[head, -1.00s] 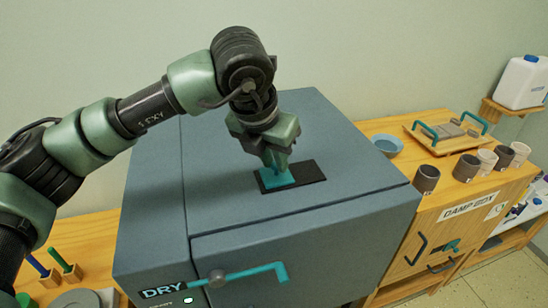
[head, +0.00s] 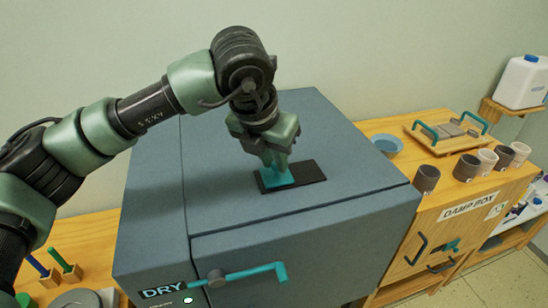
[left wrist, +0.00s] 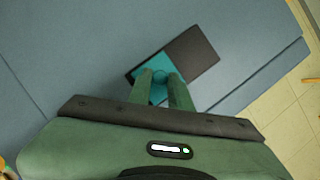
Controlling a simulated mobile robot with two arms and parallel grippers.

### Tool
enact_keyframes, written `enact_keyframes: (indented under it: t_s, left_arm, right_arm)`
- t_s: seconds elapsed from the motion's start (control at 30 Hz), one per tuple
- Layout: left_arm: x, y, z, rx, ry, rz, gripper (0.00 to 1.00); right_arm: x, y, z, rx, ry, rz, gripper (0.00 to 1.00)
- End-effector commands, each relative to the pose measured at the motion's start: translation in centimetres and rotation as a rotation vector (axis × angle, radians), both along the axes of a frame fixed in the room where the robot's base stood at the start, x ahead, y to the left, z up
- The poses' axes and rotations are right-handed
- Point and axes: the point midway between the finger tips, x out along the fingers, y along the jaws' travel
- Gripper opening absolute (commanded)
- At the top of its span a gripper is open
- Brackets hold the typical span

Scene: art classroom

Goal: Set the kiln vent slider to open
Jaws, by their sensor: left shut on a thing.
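The kiln is a blue-grey box (head: 330,218) with a teal handle (head: 245,272) on its front and a "DRY" label. On its top lies a black vent plate (head: 308,171) with a teal slider (head: 273,181) at the plate's left end. The slider also shows in the left wrist view (left wrist: 150,70), with the dark part of the plate (left wrist: 192,52) bare to its upper right. My left gripper (head: 277,166) points down over the slider and is shut on its knob (left wrist: 160,76). The fingers hide part of the slider. My right gripper is not in view.
A wooden damp box (head: 455,215) stands right of the kiln, with several cups, a blue bowl (head: 387,145) and a tray with teal handles (head: 437,141) on top. A white jug (head: 522,82) sits on a shelf. The kiln top around the plate is clear.

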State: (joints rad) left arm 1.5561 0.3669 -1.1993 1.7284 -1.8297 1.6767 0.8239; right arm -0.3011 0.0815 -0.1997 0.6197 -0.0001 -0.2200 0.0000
Motion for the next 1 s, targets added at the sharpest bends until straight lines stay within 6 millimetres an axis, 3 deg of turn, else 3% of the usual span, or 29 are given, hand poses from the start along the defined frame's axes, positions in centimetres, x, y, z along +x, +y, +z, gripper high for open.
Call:
enact_keyframes:
  t_s: [0.27, 0.63, 1.0]
  left_arm:
    - [0.1, 0.0, 0.1, -0.002, -0.002, 0.001, 0.0]
    - [1.8, -5.4, -0.1, -0.002, -0.006, 0.0, 0.0]
    - [2.0, -6.2, 0.2, -0.005, -0.005, -0.001, 0.0]
  right_arm:
    - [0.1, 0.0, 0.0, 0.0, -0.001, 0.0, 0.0]
    - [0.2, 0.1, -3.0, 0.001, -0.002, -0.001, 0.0]
    - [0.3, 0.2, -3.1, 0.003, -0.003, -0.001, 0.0]
